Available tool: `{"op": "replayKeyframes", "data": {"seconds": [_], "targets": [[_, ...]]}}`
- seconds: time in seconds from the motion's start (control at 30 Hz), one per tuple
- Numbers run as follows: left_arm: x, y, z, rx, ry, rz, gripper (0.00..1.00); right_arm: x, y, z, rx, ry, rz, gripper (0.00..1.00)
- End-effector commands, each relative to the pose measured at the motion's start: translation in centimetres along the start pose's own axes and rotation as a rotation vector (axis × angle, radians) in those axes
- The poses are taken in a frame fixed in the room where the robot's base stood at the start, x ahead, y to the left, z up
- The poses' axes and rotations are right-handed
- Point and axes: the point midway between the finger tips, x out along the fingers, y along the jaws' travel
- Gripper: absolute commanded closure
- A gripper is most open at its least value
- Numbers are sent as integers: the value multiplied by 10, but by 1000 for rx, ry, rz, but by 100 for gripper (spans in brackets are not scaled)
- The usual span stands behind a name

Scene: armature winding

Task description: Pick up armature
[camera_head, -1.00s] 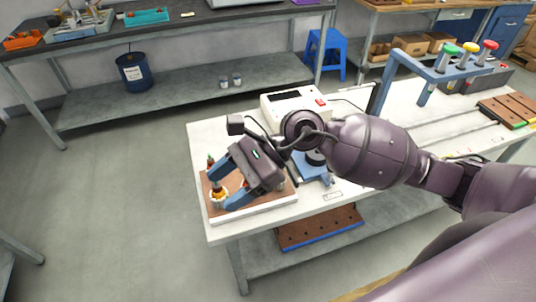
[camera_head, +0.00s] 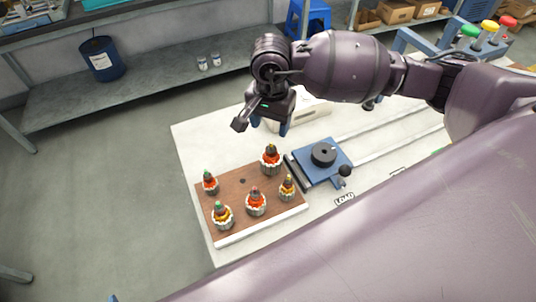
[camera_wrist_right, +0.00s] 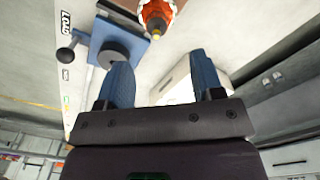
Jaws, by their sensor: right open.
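Several armatures with red or orange windings and coloured tips stand upright on a brown board (camera_head: 232,236). One stands at the back right (camera_head: 270,160), one at the left (camera_head: 210,183), and others at the front left (camera_head: 222,215), front middle (camera_head: 255,202) and right (camera_head: 287,188). My right gripper (camera_head: 270,129) is open and empty, above and behind the back-right armature. In the right wrist view its two blue fingers (camera_wrist_right: 158,62) are apart, with one orange armature (camera_wrist_right: 157,14) beyond them at the top edge. My left gripper is not in view.
A blue fixture (camera_head: 318,172) with a black disc and knob lies right of the board on the white table (camera_head: 190,142). A white box (camera_head: 305,112) stands behind, partly hidden by my gripper. Coloured knobs (camera_head: 488,30) stand at the back right.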

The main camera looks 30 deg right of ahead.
Motion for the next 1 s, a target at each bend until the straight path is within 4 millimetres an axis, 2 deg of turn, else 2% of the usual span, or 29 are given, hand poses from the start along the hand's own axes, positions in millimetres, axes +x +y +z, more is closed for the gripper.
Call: {"op": "replayKeyframes", "data": {"seconds": [0.1, 0.27, 0.47, 0.7, 1.0], "targets": [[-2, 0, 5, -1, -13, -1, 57, 17, 0, 0, 2, -3, 1, 39], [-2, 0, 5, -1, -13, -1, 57, 30, 0, 0, 1, -2, -1, 39], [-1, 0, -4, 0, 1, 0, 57, 44, 2, 1, 2, -3, 0, 39], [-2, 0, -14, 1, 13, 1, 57, 76, 3, 2, 1, -4, -1, 39], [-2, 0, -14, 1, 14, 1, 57, 85, 3, 2, 0, -1, -2, 39]]}}
